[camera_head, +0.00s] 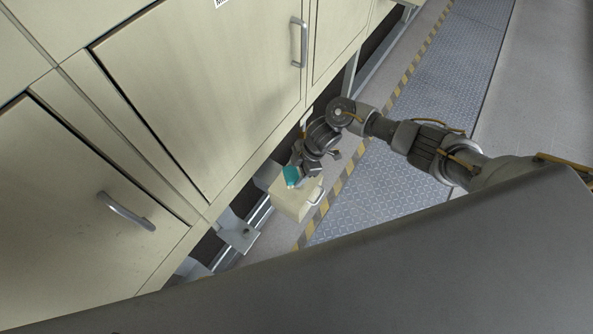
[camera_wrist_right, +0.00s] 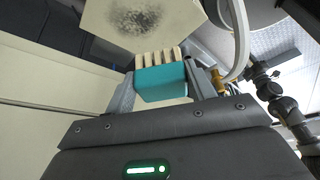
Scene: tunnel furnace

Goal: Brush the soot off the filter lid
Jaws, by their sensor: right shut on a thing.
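My right gripper (camera_head: 300,167) is shut on a teal brush (camera_head: 291,176). In the right wrist view the brush's teal block (camera_wrist_right: 161,83) sits between the two fingers, with pale bristles (camera_wrist_right: 157,57) pointing away from me. The filter lid (camera_head: 294,203) is a cream panel with a curved handle, low in front of the cabinets. In the right wrist view the lid (camera_wrist_right: 185,20) carries a dark, speckled soot patch (camera_wrist_right: 138,17). The bristle tips appear close to the lid's near edge, below the patch; I cannot tell whether they touch. My left gripper is not in view.
Cream cabinet doors (camera_head: 200,85) with metal handles (camera_head: 127,211) fill the left side, close to my right gripper. Metal rails and brackets (camera_head: 238,232) run beneath them. A textured walkway (camera_head: 440,95) edged with yellow and black stripes lies open to the right.

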